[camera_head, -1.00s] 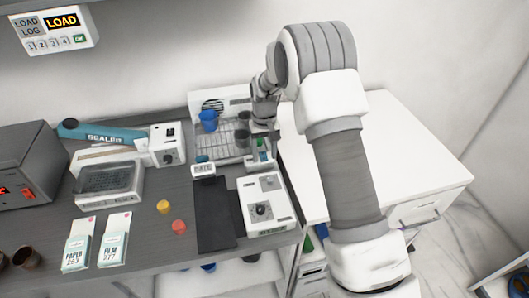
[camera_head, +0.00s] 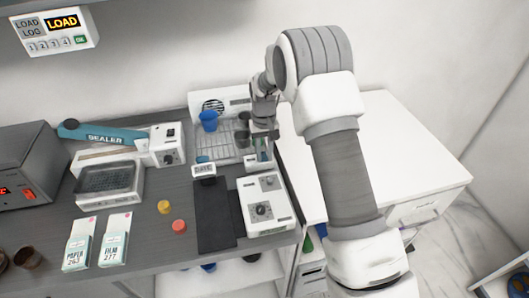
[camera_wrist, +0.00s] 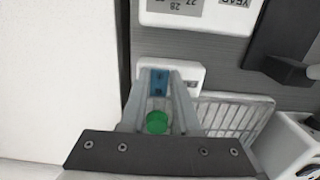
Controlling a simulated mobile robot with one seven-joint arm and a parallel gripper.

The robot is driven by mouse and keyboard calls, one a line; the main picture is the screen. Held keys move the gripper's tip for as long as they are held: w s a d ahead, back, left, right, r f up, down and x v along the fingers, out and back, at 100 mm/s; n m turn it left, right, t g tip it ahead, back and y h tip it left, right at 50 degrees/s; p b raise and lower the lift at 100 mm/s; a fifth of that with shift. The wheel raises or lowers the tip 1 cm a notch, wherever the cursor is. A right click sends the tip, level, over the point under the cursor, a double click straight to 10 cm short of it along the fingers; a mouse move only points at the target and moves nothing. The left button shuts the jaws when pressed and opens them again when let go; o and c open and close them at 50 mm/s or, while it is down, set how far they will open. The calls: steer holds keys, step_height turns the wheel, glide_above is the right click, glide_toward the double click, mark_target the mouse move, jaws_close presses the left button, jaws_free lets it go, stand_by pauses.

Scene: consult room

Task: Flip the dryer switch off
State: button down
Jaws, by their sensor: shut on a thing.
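The dryer (camera_head: 222,100) is a white unit with a round grille at the back of the bench, with a wire rack (camera_head: 215,138) in front of it. My gripper (camera_head: 261,157) is low at the rack's front right, over a small white switch box (camera_head: 249,167). In the wrist view my gripper (camera_wrist: 160,78) points at this white box (camera_wrist: 190,76). Its fingers are shut on a blue piece, which looks like the dryer switch (camera_wrist: 160,82). A round green spot (camera_wrist: 157,122) shows between the fingers, nearer the palm. The fingers partly hide the box, and the switch's exact position is unclear.
A blue cup (camera_head: 209,120) and dark cups (camera_head: 243,138) stand on the rack. A sealer (camera_head: 105,136) is to the left. The white counter (camera_head: 400,160) at right is clear.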

steer(key=shift+w+r+g+h+p, duration=0.1)
steer(key=shift+w+g+h+p, duration=0.25)
steer(key=shift+g+p, duration=0.65)
steer(key=shift+g, duration=0.3)
steer(key=c, duration=0.6)
jaws_free()
steer(key=shift+c, duration=0.2)
steer(key=v, duration=1.7)
steer(key=shift+r, duration=0.25)
